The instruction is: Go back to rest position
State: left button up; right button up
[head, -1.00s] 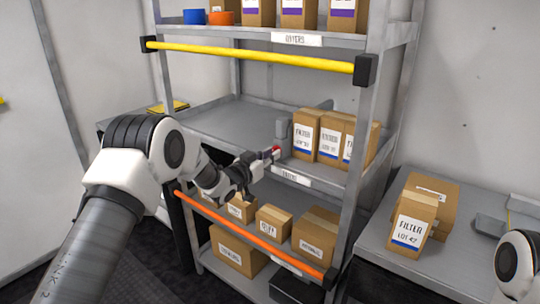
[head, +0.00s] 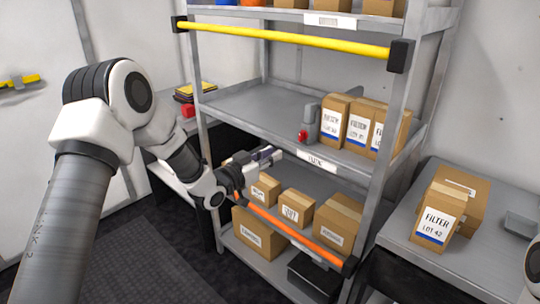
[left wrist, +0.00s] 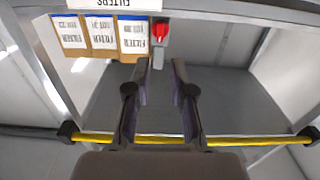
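My left gripper (head: 268,155) is in front of the middle shelf. In the left wrist view its two fingers (left wrist: 162,66) stand apart with nothing between them, so it is open. A grey divider (head: 311,118) with a red knob (head: 303,135) stands on that shelf beside the filter boxes. The knob is beyond the fingertips, with a gap, and also shows in the left wrist view (left wrist: 160,30). Part of my right arm shows at the lower right edge; my right gripper is out of view.
Several filter boxes (head: 358,130) stand on the middle shelf. A yellow bar (head: 290,36) crosses above and an orange bar (head: 290,232) below. A filter box (head: 438,215) stands on the right bench (head: 480,262). Open floor (head: 140,260) lies at left.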

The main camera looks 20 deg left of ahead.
pick_arm(q)
jog(key=shift+f, duration=0.1)
dwell(0.3)
jog(key=s+d+f+g+y+p, duration=0.1)
jog(key=s+d+f+g, duration=0.1)
jog(key=s+f, duration=0.45)
jog(key=s+d+f+n+g, duration=0.1)
jog(key=s+d+f+g, duration=0.15)
jog(key=f, duration=0.65)
jog(key=s+d+f+g+y+p, duration=0.1)
jog(key=s+f+g, duration=0.1)
jog(key=s+f, duration=0.45)
jog(key=s+f+n+g+y, duration=0.15)
jog(key=s+f+g, duration=0.35)
jog(key=s+f, duration=0.55)
jog(key=s+a+n+g+y, duration=0.1)
jog(key=s+g, duration=0.4)
jog(key=s, duration=1.3)
jog(key=shift+s+a+f+n+y, duration=0.35)
jog(key=shift+s+a+f+y, duration=0.1)
jog(key=shift+a+y, duration=0.45)
jog(key=shift+w+g, duration=0.1)
jog(key=shift+g, duration=0.15)
